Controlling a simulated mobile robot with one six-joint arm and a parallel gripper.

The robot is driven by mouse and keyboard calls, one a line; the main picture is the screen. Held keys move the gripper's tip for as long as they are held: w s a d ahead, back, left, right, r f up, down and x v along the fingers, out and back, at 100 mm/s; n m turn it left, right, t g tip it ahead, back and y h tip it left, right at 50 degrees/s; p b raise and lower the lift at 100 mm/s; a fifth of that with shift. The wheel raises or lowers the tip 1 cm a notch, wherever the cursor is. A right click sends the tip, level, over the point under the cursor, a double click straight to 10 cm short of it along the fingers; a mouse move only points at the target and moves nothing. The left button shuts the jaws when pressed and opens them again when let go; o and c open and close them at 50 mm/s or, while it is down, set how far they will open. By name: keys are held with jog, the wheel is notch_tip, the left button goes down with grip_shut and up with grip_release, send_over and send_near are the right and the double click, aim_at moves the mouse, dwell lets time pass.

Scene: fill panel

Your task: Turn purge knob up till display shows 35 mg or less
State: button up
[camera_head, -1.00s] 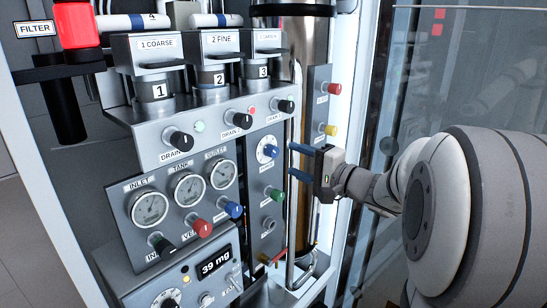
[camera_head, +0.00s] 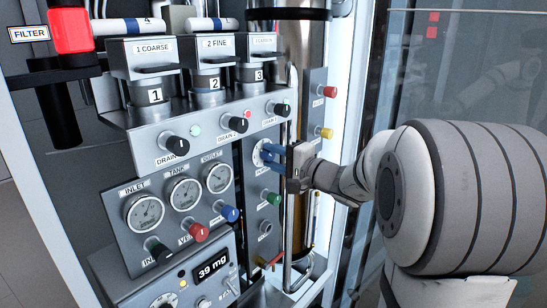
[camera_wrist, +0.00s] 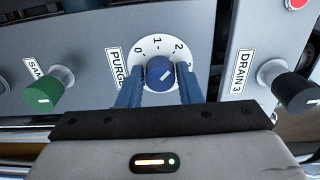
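The purge knob is a small blue knob (camera_wrist: 160,73) on a white dial (camera_wrist: 150,46) numbered from 0, labelled PURGE, in the wrist view. Its white mark slants up to the right; I cannot read an exact setting. My gripper (camera_wrist: 160,90) has its blue fingers on either side of the knob, with a slim gap visible at each side. In the head view my gripper (camera_head: 268,155) reaches the dial (camera_head: 257,152) from the right and hides the knob. The display (camera_head: 212,266) reads 39 mg.
A green sample knob (camera_wrist: 43,92) lies left of the purge dial, and the black DRAIN 3 knob (camera_wrist: 280,75) lies right, close to my gripper. Red (camera_head: 330,92) and yellow (camera_head: 326,132) knobs sit on the side strip. A steel pipe (camera_head: 289,225) runs below my gripper.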

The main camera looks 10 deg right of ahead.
jog(key=c, duration=0.5)
jog(key=shift+c, duration=0.2)
jog(key=shift+m, duration=0.4)
jog(key=m+b, duration=0.1)
jog(key=m, duration=0.2)
jog(key=shift+m, duration=2.5)
jog(key=o, duration=1)
